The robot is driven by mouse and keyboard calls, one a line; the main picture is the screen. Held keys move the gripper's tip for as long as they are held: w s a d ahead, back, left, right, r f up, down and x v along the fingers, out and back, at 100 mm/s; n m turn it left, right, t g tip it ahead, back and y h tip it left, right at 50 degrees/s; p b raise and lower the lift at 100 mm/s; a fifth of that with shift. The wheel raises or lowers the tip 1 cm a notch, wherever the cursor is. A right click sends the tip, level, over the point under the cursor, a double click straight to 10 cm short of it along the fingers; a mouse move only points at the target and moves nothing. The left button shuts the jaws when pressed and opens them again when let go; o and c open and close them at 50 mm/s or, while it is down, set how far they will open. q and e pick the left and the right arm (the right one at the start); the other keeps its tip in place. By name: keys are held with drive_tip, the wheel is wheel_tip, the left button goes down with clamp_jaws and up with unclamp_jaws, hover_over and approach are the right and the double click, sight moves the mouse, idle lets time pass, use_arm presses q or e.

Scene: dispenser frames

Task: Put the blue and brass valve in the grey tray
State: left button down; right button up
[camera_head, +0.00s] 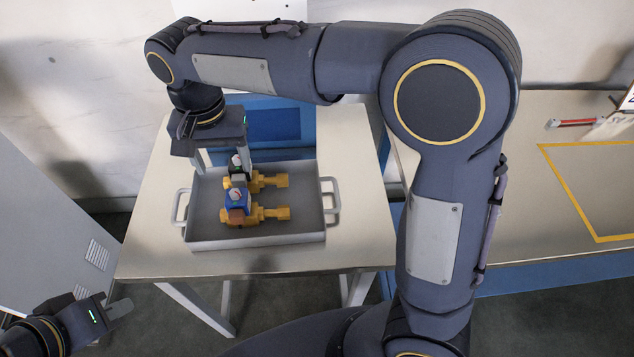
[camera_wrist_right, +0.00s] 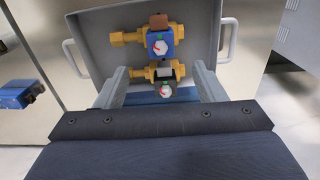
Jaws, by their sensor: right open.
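The blue and brass valve (camera_head: 237,200) lies in the grey tray (camera_head: 202,212), in the near half; its blue body with a white dial also shows in the right wrist view (camera_wrist_right: 161,42). A second valve, black and brass (camera_head: 267,181), lies beside it on the far side of the tray. My right gripper (camera_head: 222,166) points down over the far part of the tray, open; in the right wrist view its fingers (camera_wrist_right: 160,78) stand either side of the black valve. Height is hard to judge. My left gripper (camera_head: 118,308) is low at the left, away from the tray; only one finger shows clearly.
The tray stands on a pale table (camera_head: 345,250) with bare room around it. A second table at the right bears a yellow outlined area (camera_head: 590,190) and a red-handled item (camera_head: 574,123). A grey cabinet (camera_head: 50,210) stands left.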

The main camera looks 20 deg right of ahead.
drive_tip(key=s+d+r+t+y, duration=0.1)
drive_tip(key=s+d+y, duration=0.15)
drive_tip(key=d, duration=0.45)
drive_tip(key=s+d+r+y, duration=0.1)
drive_tip(key=s+d, duration=0.2)
drive_tip(key=d, duration=0.4)
drive_tip(key=s+d+f+n+t, duration=0.1)
drive_tip(key=s+d+f+t, duration=0.1)
drive_tip(key=s, duration=0.4)
drive_tip(key=s+d+f+n+t, duration=0.1)
drive_tip(key=s+d+f+t, duration=0.1)
drive_tip(key=s, duration=0.5)
drive_tip(key=shift+d+f+t, duration=0.3)
drive_tip(key=shift+d+f, duration=0.55)
drive_tip(key=shift+d, duration=0.35)
